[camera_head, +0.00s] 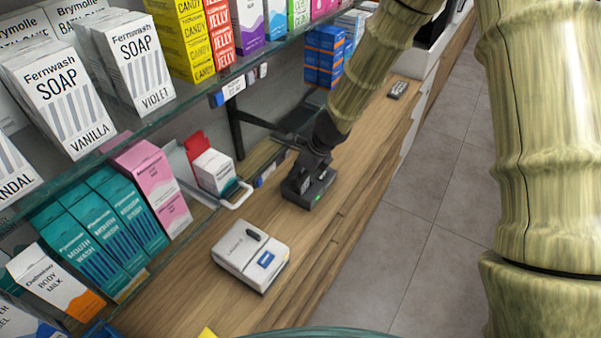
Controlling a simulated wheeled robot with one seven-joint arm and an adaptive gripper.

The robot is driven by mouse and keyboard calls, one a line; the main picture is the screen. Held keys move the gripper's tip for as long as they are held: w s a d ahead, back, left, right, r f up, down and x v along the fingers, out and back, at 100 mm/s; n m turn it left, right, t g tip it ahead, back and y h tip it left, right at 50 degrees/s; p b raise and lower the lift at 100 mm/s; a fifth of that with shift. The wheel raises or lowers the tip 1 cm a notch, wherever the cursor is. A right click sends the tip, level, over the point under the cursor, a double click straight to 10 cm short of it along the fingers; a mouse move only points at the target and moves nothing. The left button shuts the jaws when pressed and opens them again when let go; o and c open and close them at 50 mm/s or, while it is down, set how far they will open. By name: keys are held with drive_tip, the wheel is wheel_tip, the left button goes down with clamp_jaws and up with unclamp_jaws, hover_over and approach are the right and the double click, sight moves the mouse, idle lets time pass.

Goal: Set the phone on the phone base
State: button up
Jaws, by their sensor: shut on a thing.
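My gripper (307,172) is dark and points down over the wooden counter, at the end of my bamboo-patterned arm. It is shut on a dark thing, which I take to be the phone (296,180); its outline merges with the gripper's black fingers. Directly below is a low black block with a small green light, which looks like the phone base (320,194). The phone is at or just above the base; I cannot tell whether it touches or sits in it.
A white device with a blue label (250,257) lies on the counter nearer me. A glass shelf with boxes (130,60) runs along the left. A white tray holds a red and white box (214,172). A small grey device (397,89) lies farther back. Counter right of the base is clear.

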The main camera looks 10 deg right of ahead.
drive_tip(key=o, duration=0.9)
drive_tip(key=shift+r, duration=0.1)
drive_tip(key=p+v, duration=0.6)
drive_tip(key=v, duration=0.5)
drive_tip(key=shift+p, duration=0.4)
idle(0.4)
